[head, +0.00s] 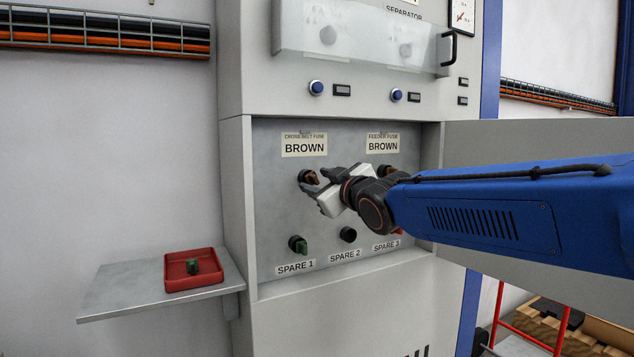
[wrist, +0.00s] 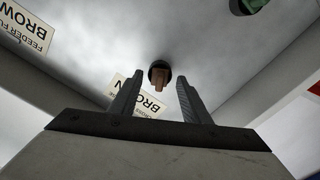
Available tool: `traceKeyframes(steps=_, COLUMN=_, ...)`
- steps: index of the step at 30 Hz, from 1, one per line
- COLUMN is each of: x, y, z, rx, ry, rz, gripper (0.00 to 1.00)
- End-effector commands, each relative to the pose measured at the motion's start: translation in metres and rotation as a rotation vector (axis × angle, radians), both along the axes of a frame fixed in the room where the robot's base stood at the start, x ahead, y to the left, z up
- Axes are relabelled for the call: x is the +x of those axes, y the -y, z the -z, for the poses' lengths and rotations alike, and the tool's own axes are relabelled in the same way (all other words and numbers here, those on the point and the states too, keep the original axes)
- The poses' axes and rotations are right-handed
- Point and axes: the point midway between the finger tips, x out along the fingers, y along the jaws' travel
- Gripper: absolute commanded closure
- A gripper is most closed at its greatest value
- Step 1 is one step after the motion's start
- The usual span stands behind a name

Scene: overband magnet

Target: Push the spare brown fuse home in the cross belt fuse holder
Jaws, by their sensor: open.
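A brown fuse (head: 311,177) sits in the black cross belt fuse holder (head: 302,175), under the label CROSS BELT FUSE BROWN (head: 304,144). In the wrist view the brown fuse (wrist: 160,77) sticks out of its round black holder. I cannot tell exactly how deep it sits. My gripper (head: 317,181) is open in front of that holder. In the wrist view its two fingers (wrist: 160,90) stand apart, one on each side of the fuse, with visible gaps and nothing held.
Another brown fuse (head: 383,171) sits in the feeder holder. Spare 1 holds a green fuse (head: 299,245); the spare 2 holder (head: 348,235) looks empty; a red piece (head: 396,231) shows at spare 3. A red tray (head: 178,286) with a green fuse (head: 192,266) stands on the shelf (head: 118,291).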

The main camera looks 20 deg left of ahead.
Motion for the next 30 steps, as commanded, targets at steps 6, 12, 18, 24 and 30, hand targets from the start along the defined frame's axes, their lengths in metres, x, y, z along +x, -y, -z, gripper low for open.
traceKeyframes(steps=6, x=-0.021, y=0.025, z=-0.001, rx=0.002, ry=0.001, rz=0.0, gripper=0.57)
traceKeyframes(steps=12, x=-0.042, y=0.05, z=-0.001, rx=0.001, ry=0.001, rz=0.0, gripper=0.57)
traceKeyframes(steps=18, x=-0.064, y=0.075, z=-0.001, rx=0.001, ry=0.001, rz=0.0, gripper=0.57)
traceKeyframes(steps=24, x=-0.084, y=0.099, z=-0.001, rx=0.001, ry=0.002, rz=0.001, gripper=0.57)
traceKeyframes(steps=30, x=-0.1, y=0.118, z=0.0, rx=0.0, ry=0.0, rz=0.001, gripper=0.57)
